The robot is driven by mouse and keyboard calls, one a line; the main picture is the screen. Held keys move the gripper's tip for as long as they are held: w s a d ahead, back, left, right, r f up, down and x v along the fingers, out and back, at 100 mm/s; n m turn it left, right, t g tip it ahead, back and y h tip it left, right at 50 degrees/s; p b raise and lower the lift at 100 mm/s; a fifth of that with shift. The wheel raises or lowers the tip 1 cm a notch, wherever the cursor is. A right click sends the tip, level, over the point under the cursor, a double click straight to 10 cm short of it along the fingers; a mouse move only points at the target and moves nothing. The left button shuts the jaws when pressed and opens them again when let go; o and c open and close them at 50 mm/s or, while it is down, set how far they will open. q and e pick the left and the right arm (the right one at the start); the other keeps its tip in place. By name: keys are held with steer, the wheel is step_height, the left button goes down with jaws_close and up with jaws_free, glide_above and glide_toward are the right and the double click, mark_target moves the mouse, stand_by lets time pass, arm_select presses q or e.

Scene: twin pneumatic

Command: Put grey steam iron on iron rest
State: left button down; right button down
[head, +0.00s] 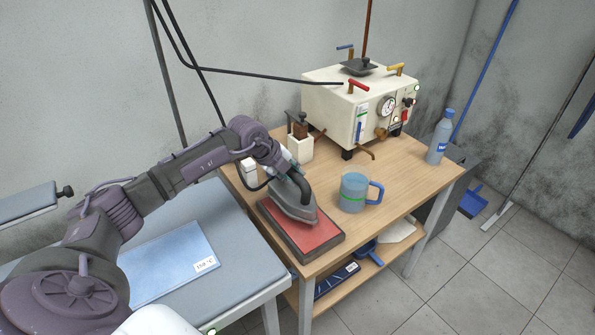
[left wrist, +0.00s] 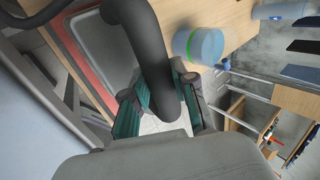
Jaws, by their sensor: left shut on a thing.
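The grey steam iron (head: 296,207) is on or just above the red pad of the iron rest (head: 318,235), at the front left of the wooden table. I cannot tell whether its sole touches the pad. My left gripper (head: 288,172) is shut on the iron's black handle (head: 304,189). In the left wrist view the dark curved handle (left wrist: 150,60) runs between the teal-padded fingers of the left gripper (left wrist: 160,108). The iron's grey body (left wrist: 103,50) lies over the red pad (left wrist: 90,65) there. My right gripper is not in view.
A blue measuring jug (head: 353,192) stands just right of the rest. A white steam generator (head: 358,110) and a water bottle (head: 440,138) stand behind. A small white holder (head: 300,148) is at the back left. The ironing board (head: 240,262) with blue cloth (head: 170,265) adjoins on the left.

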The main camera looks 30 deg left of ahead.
mark_target(293, 192)
arm_select(q)
steer(key=shift+w+f+p, duration=0.15)
steer(key=shift+f+p, duration=0.35)
steer(key=shift+f, duration=1)
steer(key=shift+d, duration=0.1)
steer(key=c, duration=1.3)
jaws_free()
steer(key=shift+s+f, duration=0.2)
steer(key=shift+f, duration=0.15)
steer(key=o, duration=0.4)
steer(key=shift+s+r, duration=0.1)
steer(key=shift+r, duration=0.05)
steer(key=shift+b+v, duration=1.3)
steer(key=shift+v, duration=4.65)
